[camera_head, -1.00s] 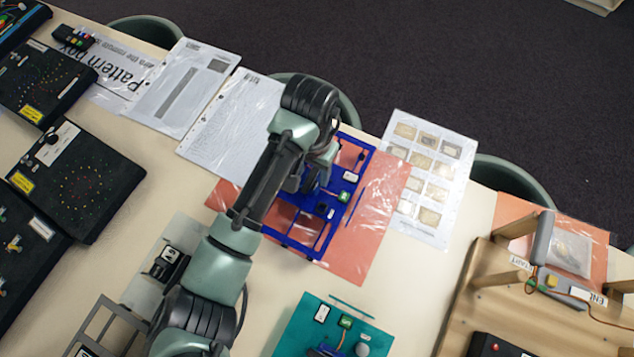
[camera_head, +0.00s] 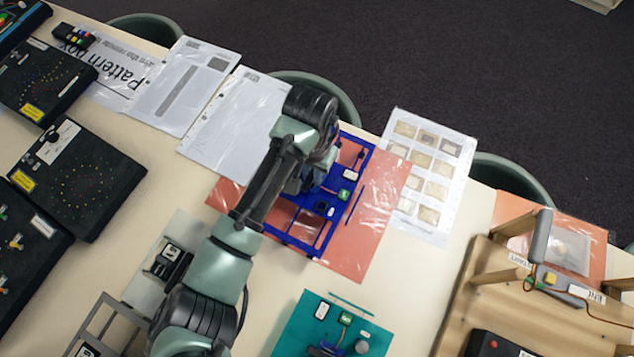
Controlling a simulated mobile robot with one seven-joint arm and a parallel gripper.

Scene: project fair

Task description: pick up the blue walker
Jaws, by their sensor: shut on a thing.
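The blue walker (camera_head: 326,207) is a blue open frame with small white, green and black parts on it. It lies over an orange-red sheet (camera_head: 376,223) near the middle of the table. My arm reaches over it from the lower left and hides its left and upper left parts. My gripper (camera_head: 312,186) is at the walker's middle, pointing down, and is shut on it. The fingertips are mostly hidden by the wrist. I cannot tell whether the walker is clear of the sheet.
A teal board (camera_head: 335,330) lies close below the walker. A wooden frame (camera_head: 470,290) stands at the right. Black boxes (camera_head: 85,180) fill the left side. Paper sheets (camera_head: 432,175) lie along the far edge, with chairs (camera_head: 515,178) beyond. Bare table shows between the walker and wooden frame.

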